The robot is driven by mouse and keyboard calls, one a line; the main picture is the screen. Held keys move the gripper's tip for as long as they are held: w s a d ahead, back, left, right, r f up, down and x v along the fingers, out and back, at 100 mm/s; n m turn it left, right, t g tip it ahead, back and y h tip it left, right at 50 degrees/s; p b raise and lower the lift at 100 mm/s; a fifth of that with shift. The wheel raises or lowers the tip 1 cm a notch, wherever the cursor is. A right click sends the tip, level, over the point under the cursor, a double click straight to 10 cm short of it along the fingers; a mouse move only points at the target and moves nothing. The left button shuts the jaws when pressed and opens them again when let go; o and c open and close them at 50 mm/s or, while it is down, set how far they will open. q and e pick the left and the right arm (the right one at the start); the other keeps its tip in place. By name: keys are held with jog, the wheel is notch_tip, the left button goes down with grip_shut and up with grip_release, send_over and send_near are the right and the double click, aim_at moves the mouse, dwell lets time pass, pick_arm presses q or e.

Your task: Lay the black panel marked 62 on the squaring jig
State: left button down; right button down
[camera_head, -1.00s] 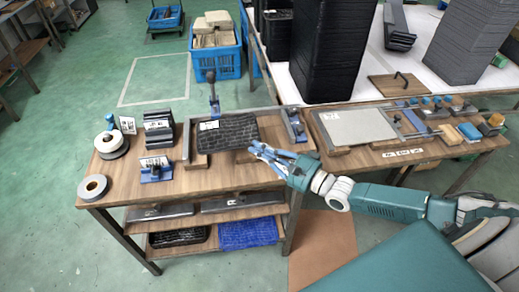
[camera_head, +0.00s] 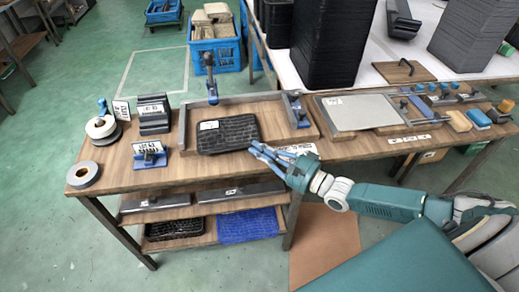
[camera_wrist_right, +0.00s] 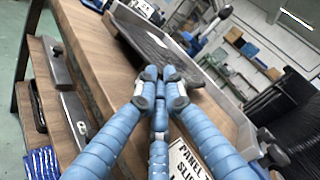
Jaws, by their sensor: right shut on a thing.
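The black panel (camera_head: 228,137) is a dark ribbed slab with a small white label, unreadable here. It is over the wooden board of the squaring jig (camera_head: 270,112), between the left bar and the right blue clamp. I cannot tell whether it rests on the board or is held just above it. My right gripper (camera_head: 257,150) is shut on the panel's near right corner. In the right wrist view the blue fingertips (camera_wrist_right: 162,76) meet at the edge of the panel (camera_wrist_right: 150,42). My left gripper is not in view.
A blue toggle clamp (camera_head: 210,76) stands behind the panel. A grey sheet (camera_head: 360,113) lies on the right. Tape rolls (camera_head: 83,174) and a labelled blue stand (camera_head: 149,156) are on the left. Lower shelves hold dark panels and a blue mat (camera_head: 248,226).

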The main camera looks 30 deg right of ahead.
jog(key=shift+f+b, duration=0.4)
jog(key=shift+f, duration=0.1)
dwell(0.4)
jog(key=shift+s+d+f+b, duration=0.1)
jog(key=shift+s+f+b, duration=0.15)
jog(key=shift+f, duration=0.15)
jog(key=shift+s+d+f+b, duration=0.1)
jog(key=shift+f+b, duration=0.15)
jog(key=shift+f, duration=0.15)
dwell(0.3)
jog(key=c, duration=1.8)
grip_release()
jog(key=shift+a, duration=0.1)
jog(key=shift+s+d, duration=0.15)
jog(key=shift+d, duration=0.05)
jog(key=shift+s+d+f, duration=0.1)
jog(key=shift+s+d, duration=0.15)
jog(key=r+v, duration=0.1)
jog(key=v, duration=0.6)
jog(key=shift+r, duration=0.25)
jog(key=shift+a+r, duration=0.15)
